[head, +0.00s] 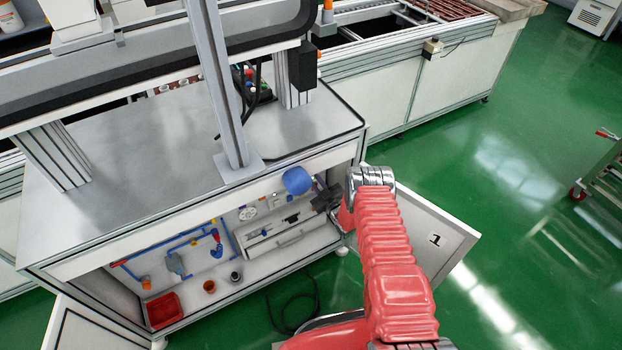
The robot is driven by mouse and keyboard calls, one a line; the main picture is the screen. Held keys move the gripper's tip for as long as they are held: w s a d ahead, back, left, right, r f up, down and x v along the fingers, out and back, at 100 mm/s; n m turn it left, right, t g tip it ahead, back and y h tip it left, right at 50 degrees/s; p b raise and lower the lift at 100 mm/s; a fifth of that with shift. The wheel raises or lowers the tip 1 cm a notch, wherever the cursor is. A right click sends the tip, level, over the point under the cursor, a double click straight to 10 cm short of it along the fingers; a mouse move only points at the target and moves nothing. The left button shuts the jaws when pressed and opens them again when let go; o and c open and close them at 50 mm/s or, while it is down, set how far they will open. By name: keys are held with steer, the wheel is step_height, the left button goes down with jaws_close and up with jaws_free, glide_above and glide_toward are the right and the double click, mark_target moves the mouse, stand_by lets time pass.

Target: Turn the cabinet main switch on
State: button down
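The cabinet (190,222) stands under the steel-topped bench, with its front open. My red-sleeved arm reaches from the lower right to the right part of the opening. My gripper (322,200) is a small dark shape at the cabinet's right side; its fingers are too small and overlapped to tell open from shut. A round blue part (297,180) shows just left of the gripper, at the upper edge of the opening; I cannot tell whether they touch. I cannot make out the main switch; the arm and gripper cover part of the right interior.
The cabinet door marked 1 (436,240) stands open to the right, beside my arm. Another door (85,325) is open at lower left. Inside are blue pipes, a white gauge (248,213) and a red bin (164,310). A black cable (292,312) lies on the green floor.

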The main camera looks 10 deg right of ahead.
steer(key=shift+s+f+m, duration=0.1)
steer(key=shift+f+m, duration=0.1)
steer(key=shift+m, duration=0.65)
steer(key=shift+s+f+m, duration=0.1)
steer(key=shift+f+m, duration=0.05)
steer(key=shift+m, duration=0.7)
steer(key=c, duration=2.1)
jaws_free()
steer(key=o, duration=0.3)
steer(key=shift+w+r, duration=0.1)
steer(key=shift+r, duration=0.05)
steer(key=shift+o, duration=0.2)
steer(key=shift+r, duration=0.1)
steer(key=v, duration=1.3)
steer(key=shift+s, duration=0.35)
